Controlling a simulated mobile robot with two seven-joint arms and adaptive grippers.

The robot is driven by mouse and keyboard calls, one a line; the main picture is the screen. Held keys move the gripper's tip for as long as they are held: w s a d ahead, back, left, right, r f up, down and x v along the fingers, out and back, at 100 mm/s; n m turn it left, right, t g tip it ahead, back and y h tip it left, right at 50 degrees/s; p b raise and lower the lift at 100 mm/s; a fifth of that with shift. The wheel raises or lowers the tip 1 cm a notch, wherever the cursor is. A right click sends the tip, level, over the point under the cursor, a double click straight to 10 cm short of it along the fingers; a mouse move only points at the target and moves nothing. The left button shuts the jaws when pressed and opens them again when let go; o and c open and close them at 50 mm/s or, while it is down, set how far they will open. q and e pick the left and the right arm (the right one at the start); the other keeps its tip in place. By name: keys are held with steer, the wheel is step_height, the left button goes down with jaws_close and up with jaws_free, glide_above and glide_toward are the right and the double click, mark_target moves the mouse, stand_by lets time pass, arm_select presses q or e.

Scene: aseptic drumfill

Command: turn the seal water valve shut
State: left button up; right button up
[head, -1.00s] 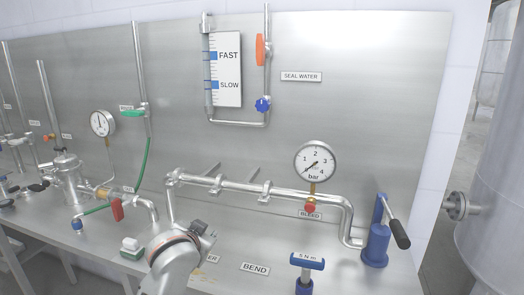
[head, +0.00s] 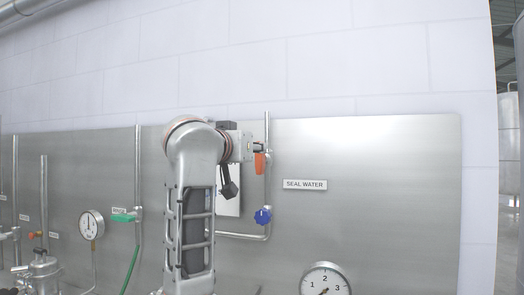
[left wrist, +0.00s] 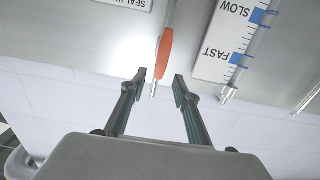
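The orange valve handle (head: 260,164) hangs on the upright pipe left of the SEAL WATER label (head: 305,184); its upper part is hidden by my left gripper (head: 260,148). In the left wrist view the orange handle (left wrist: 165,53) lies just ahead of and roughly between the fingertips of my left gripper (left wrist: 160,80). The fingers are apart with nothing held. I cannot tell whether either finger touches the handle. My right gripper is not in view.
A blue knob (head: 263,216) sits lower on the same pipe. The FAST/SLOW flow meter (left wrist: 225,40) is beside the handle, mostly hidden by my arm in the head view. A pressure gauge (head: 325,280) is at the bottom. The panel right of the label is clear.

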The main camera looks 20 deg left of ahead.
mark_target(260, 158)
arm_select(q)
steer(key=w+p, duration=0.2)
steer(key=w, duration=0.4)
steer(key=shift+w+r, duration=0.15)
steer(key=shift+w, duration=0.1)
steer(key=shift+w+d, duration=0.1)
steer(key=shift+w, duration=0.45)
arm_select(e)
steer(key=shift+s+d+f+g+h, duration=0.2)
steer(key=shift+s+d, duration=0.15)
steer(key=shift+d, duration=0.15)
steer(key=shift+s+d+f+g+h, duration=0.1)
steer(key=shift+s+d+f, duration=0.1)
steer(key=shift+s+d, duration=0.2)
arm_select(q)
jaws_close()
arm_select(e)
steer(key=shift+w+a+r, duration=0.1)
